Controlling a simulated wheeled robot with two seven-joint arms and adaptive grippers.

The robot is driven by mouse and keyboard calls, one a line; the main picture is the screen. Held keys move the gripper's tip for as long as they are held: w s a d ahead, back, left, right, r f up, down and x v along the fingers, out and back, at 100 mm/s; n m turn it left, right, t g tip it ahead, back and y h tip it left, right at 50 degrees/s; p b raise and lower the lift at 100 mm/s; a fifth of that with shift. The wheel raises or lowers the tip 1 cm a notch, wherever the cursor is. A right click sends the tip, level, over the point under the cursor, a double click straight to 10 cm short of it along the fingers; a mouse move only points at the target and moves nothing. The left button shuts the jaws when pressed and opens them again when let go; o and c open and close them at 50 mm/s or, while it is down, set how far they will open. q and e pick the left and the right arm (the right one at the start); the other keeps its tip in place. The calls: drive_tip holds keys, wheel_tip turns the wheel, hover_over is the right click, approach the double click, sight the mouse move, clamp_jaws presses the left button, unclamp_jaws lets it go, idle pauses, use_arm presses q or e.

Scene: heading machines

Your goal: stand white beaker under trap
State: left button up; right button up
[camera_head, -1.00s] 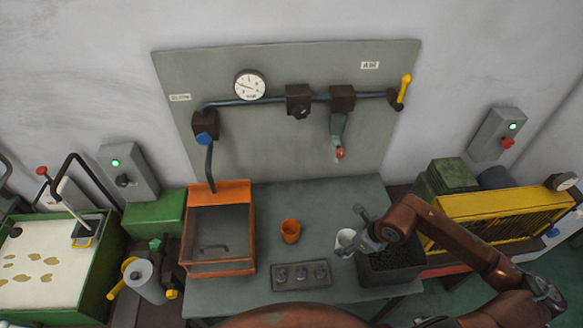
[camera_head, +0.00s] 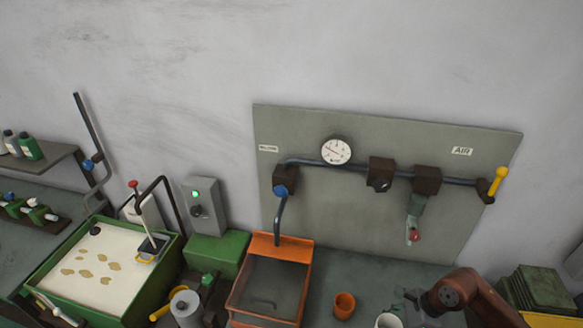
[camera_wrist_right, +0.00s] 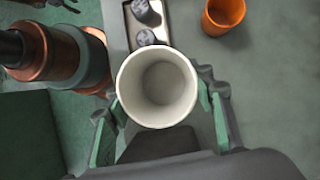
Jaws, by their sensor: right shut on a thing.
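The white beaker (camera_head: 389,321) shows at the bottom edge of the head view, partly cut off. In the right wrist view the beaker (camera_wrist_right: 157,86) is upright, empty and seen from above. My right gripper (camera_wrist_right: 158,104) is shut on it, with a finger on either side. The trap, a grey-green body (camera_head: 416,205) with a red knob (camera_head: 415,236), hangs from the pipe on the board. My left gripper is not in view.
An orange cup (camera_head: 344,305) stands on the bench left of the beaker. An orange-rimmed tank (camera_head: 280,248) stands farther left. In the right wrist view a small tray (camera_wrist_right: 128,12) with grey pieces lies beyond the beaker. Bare bench shows around the orange cup.

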drive_tip(key=w+a+n+g+h+b, duration=0.2)
drive_tip(key=a+n+g+h+b, duration=0.2)
drive_tip(key=n, duration=1.5)
drive_tip(key=shift+w+a+f+n+g+h+b, duration=0.35)
drive_tip(key=shift+a+g, duration=0.45)
drive_tip(key=shift+a, duration=0.45)
drive_tip(key=shift+s, duration=0.15)
